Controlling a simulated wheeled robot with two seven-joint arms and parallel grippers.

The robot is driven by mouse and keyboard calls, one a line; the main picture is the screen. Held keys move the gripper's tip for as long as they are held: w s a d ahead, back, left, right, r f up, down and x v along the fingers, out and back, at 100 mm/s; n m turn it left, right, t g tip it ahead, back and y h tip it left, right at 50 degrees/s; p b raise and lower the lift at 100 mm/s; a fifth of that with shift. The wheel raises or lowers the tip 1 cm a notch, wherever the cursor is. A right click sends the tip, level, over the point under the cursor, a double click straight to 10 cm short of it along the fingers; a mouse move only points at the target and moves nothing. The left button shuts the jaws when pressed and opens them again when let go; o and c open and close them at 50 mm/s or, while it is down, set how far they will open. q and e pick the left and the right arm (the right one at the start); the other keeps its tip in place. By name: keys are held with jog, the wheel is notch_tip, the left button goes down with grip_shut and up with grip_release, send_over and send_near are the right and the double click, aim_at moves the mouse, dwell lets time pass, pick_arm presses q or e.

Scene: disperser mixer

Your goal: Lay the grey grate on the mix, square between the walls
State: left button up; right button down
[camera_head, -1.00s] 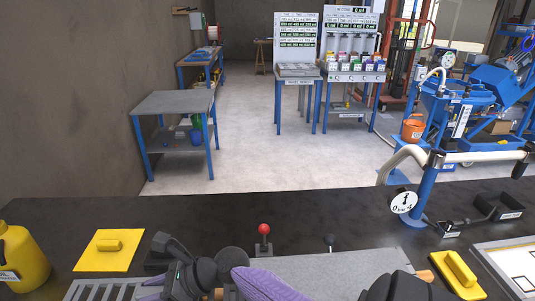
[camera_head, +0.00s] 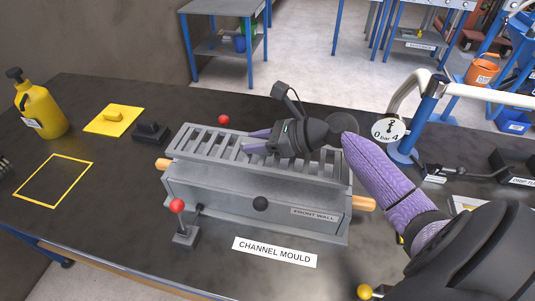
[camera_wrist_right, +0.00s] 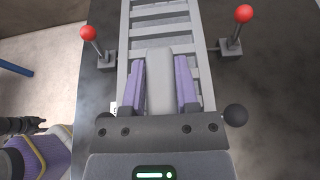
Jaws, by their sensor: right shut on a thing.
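The grey grate (camera_head: 196,143) is a long slatted piece over the top of the grey channel mould (camera_head: 230,200), running roughly along its length. My right gripper (camera_head: 256,141) is shut on the middle of the grate. In the right wrist view, the purple fingers of the gripper (camera_wrist_right: 172,82) straddle a grey bar, with the grate's slats (camera_wrist_right: 173,20) beyond it. I cannot tell whether the grate touches the mix or sits above it. The mix is hidden beneath the grate.
A red-knobbed lever (camera_head: 178,206) stands before the mould; another red knob (camera_head: 223,119) shows behind it. A yellow jug (camera_head: 40,110) and a yellow float (camera_head: 114,118) are left. A gauge post (camera_head: 408,130) stands right.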

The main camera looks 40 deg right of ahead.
aim_at(257, 162)
notch_tip(257, 162, down, 6)
jog(key=b, duration=0.2)
jog(key=shift+b, duration=0.4)
jog(key=shift+c, duration=1.8)
grip_release()
jog(key=shift+f, duration=0.1)
jog(key=p+v, duration=0.3)
jog(key=v, duration=0.9)
